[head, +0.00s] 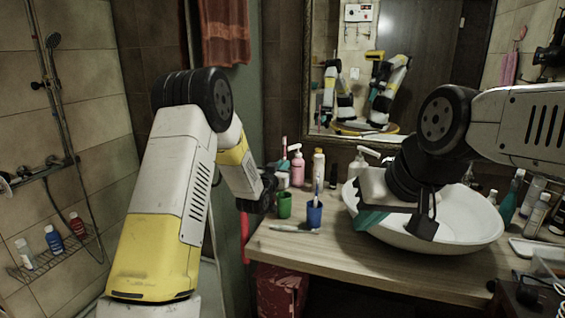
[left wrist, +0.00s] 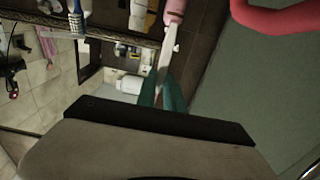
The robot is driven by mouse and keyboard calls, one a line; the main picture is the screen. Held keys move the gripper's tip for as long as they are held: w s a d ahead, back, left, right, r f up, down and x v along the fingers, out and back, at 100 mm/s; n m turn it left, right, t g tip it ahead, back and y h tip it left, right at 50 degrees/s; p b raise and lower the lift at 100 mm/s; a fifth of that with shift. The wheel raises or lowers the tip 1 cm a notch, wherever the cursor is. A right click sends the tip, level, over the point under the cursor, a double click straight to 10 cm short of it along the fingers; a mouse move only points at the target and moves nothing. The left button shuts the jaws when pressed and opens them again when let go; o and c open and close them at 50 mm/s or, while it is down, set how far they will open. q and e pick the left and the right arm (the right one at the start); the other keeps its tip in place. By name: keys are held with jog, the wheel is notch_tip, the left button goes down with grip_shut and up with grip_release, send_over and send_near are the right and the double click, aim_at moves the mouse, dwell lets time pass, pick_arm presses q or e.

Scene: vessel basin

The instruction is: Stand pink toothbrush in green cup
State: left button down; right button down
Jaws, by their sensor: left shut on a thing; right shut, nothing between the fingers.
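The green cup (head: 284,205) stands on the counter's left end and looks empty. My left gripper (head: 268,192) is just left of and slightly above it. In the left wrist view, the teal fingertips (left wrist: 163,95) are closed on a slim, pale thing, which appears to be the pink toothbrush (left wrist: 164,62). My right gripper (head: 372,220) is shut and empty, over the basin's front left rim.
A blue cup (head: 315,216) holding a toothbrush stands right of the green cup. A pale toothbrush (head: 295,229) lies in front. A pink pump bottle (head: 297,170) and other bottles stand behind. The white basin (head: 470,235) fills the right. The wooden counter's (head: 330,255) front is clear.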

pick_arm(q)
jog(key=shift+f, duration=4.9)
jog(key=c, duration=1.4)
grip_release()
jog(key=shift+o, duration=0.2)
jog(key=v, duration=0.7)
jog(key=shift+s+a, duration=0.15)
jog(key=shift+s, duration=0.2)
